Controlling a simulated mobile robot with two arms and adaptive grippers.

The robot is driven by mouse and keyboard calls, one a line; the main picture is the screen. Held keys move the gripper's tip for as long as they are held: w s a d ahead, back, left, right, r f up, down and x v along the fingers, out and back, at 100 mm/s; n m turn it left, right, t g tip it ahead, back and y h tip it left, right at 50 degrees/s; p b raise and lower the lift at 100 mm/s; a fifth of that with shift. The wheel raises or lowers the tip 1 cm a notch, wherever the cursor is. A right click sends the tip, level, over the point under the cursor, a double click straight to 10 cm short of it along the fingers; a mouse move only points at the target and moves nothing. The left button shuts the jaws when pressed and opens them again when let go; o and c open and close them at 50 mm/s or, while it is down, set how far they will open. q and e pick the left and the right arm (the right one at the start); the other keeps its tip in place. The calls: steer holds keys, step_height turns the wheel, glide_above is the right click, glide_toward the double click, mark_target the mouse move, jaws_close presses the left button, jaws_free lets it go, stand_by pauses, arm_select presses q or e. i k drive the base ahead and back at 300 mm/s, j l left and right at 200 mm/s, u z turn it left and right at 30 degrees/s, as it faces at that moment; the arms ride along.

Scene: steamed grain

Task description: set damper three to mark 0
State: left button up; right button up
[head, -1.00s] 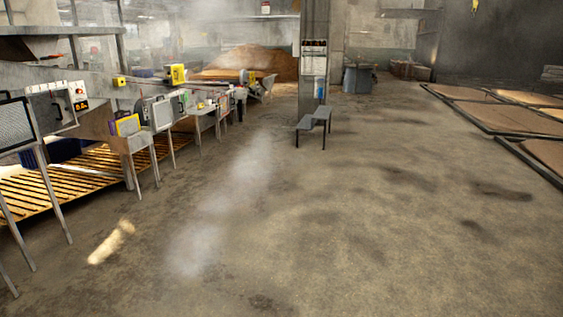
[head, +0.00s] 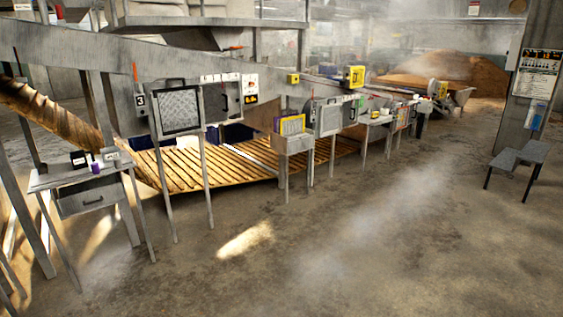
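A plate with the number 3 (head: 140,100) is fixed on the grey duct at the left of the head view. A thin orange-red handle (head: 135,71) stands roughly upright just above it; it looks like the lever of damper three. Any marks beside the handle are too small to read, so its setting cannot be told. A framed mesh panel (head: 180,108) on legs stands just right of the number plate. Neither of my grippers is in view.
A small metal table (head: 80,176) with a drawer stands at the left, in front of the duct. A slatted wooden floor (head: 205,168) lies under the machine line. A grey step bench (head: 518,160) stands at the right. The concrete floor (head: 400,255) in front is clear, with drifting steam.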

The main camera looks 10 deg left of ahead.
mark_target(216, 104)
steer(key=i+j+u, duration=0.25)
steer(key=i+u, duration=0.2)
steer(key=i, duration=0.35)
steer(key=i+u, duration=0.45)
steer(key=i, duration=0.35)
